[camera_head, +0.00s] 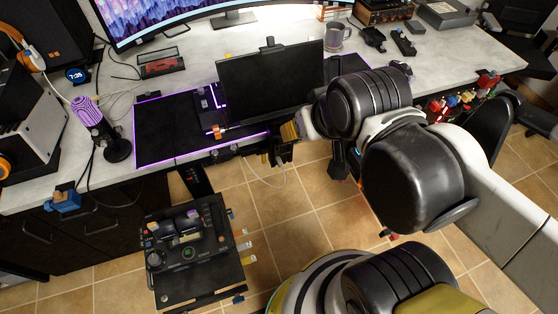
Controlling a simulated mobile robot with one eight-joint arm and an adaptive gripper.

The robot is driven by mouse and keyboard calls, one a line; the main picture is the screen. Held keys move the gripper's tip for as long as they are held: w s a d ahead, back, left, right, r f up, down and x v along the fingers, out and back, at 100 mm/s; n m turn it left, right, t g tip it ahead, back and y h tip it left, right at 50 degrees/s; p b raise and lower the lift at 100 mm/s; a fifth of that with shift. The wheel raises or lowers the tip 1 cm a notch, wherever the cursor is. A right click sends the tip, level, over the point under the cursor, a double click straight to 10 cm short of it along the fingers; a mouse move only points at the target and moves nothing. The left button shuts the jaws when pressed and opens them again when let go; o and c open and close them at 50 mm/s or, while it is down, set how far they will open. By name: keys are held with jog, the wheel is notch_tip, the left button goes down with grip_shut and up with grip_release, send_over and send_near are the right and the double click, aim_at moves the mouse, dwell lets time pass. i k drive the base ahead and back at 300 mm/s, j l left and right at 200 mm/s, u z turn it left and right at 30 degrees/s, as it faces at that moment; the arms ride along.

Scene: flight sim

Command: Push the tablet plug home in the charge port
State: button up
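The tablet (270,82) is a dark, blank screen standing tilted at the desk's front edge. A small orange piece with a whitish tip (218,130) sits by the tablet's lower left corner; it may be the plug, but it is too small to tell how it sits relative to any port. I cannot make out the charge port. My gripper (277,155) is at the desk's front edge, just below the tablet's lower right part and to the right of the orange piece. Its fingers are small and dark, and I cannot tell whether they hold anything.
A black mat with purple lit edges (165,131) lies under the tablet. A thin white cable (262,182) hangs below the desk edge. A microphone (90,117) stands at left, a mug (335,36) behind. A control panel (188,243) stands in front, over tiled floor.

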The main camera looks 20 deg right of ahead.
aim_at(279, 162)
jog(key=k, duration=1.45)
